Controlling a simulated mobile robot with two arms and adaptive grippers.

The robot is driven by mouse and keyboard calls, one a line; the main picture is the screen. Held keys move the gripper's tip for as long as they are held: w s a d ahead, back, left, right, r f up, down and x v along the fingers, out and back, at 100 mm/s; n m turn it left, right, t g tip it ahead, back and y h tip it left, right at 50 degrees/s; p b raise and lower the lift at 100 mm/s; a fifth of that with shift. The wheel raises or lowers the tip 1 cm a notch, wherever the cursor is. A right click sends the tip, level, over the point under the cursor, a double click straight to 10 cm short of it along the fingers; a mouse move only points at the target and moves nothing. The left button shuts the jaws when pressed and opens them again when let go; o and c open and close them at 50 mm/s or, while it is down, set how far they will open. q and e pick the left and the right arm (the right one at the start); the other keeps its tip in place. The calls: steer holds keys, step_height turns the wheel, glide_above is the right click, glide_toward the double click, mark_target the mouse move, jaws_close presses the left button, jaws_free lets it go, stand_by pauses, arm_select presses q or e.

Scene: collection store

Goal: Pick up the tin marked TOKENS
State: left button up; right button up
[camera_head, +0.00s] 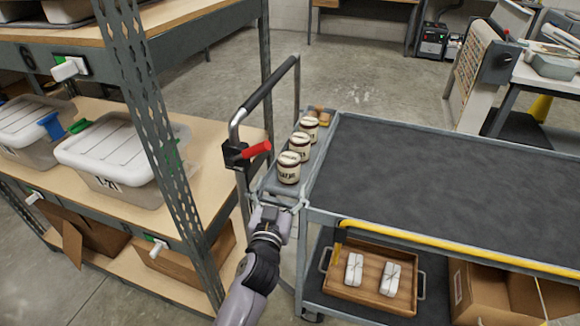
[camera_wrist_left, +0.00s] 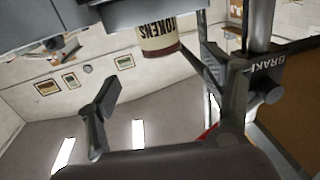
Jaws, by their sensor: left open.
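The tin marked TOKENS (camera_wrist_left: 158,38) shows in the left wrist view, its label upside down, beyond and between the spread fingers of my left gripper (camera_wrist_left: 160,80). In the head view three cream and dark tins stand in a row on the cart's end shelf: a near tin (camera_head: 289,168), a middle tin (camera_head: 300,146) and a far tin (camera_head: 310,127). Their labels are too small to read surely there. My left gripper (camera_head: 283,206) is open and empty, just in front of the near tin and apart from it. My right gripper is not in view.
The cart handle (camera_head: 266,88) with a red-gripped brake lever (camera_head: 257,149) rises left of the tins. The cart's dark top (camera_head: 450,185) is clear. A wooden tray (camera_head: 345,283) with two white packets sits below. Shelving with lidded boxes (camera_head: 110,155) stands left.

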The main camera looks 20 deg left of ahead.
mark_target(289, 156)
arm_select(q)
steer(key=w, duration=0.6)
steer(key=shift+w+a, duration=0.25)
steer(key=shift+a, duration=0.15)
steer(key=shift+w+a+p, duration=0.2)
steer(key=shift+w+p, duration=0.1)
steer(key=shift+w, duration=1.05)
steer(key=shift+w+a+p, duration=0.15)
steer(key=shift+w+p, duration=0.1)
steer(key=shift+w, duration=1.05)
steer(key=c, duration=1.4)
steer(key=shift+c, duration=0.8)
steer(key=shift+r, duration=0.1)
